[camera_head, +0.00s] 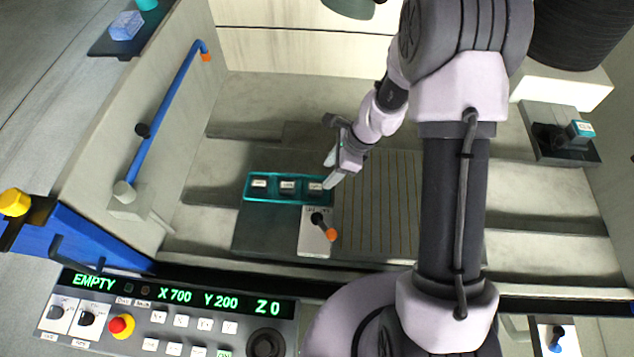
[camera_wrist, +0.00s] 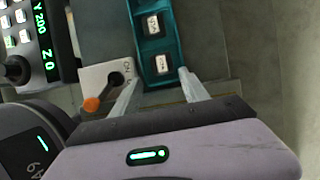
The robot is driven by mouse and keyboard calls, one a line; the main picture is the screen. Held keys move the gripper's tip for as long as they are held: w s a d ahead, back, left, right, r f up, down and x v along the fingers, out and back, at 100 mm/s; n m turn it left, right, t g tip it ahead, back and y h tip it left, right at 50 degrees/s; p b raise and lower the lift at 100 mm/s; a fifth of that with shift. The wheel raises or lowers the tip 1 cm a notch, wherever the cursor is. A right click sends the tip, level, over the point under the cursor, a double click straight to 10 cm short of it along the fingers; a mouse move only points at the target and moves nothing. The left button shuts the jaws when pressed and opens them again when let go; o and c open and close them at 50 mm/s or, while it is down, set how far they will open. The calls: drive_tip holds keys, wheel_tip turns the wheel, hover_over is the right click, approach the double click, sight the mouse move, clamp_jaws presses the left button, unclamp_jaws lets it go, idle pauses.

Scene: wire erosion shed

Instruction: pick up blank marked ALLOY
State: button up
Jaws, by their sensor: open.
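A teal tray (camera_head: 290,202) holds three dark blanks in a row, each with a pale label: left (camera_head: 259,183), middle (camera_head: 288,186) and right (camera_head: 316,187). The labels are too small to read, so I cannot tell which says ALLOY. In the wrist view the tray (camera_wrist: 178,38) shows two labelled blanks, one farther (camera_wrist: 152,26) and one nearer (camera_wrist: 162,65). My gripper (camera_head: 331,172) is open and empty, above the right end of the tray. In the wrist view its fingers (camera_wrist: 157,80) stand apart, one to each side of the near blank.
A lever with an orange knob (camera_head: 331,234) stands on a pale plate just in front of the tray. A slatted bed (camera_head: 380,205) lies to the right. A control panel (camera_head: 165,318) is at the front left. A dark fixture with a teal block (camera_head: 580,130) sits at the right.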

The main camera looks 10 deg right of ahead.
sight(316, 186)
drive_tip(key=x, duration=0.3)
drive_tip(key=b+x, duration=0.1)
drive_tip(key=x, duration=0.2)
drive_tip(key=b+x, duration=0.1)
drive_tip(key=x, duration=0.2)
drive_tip(key=shift+w, duration=0.3)
drive_tip(key=shift+d+r, duration=0.1)
drive_tip(key=shift+c, duration=0.4)
clamp_jaws()
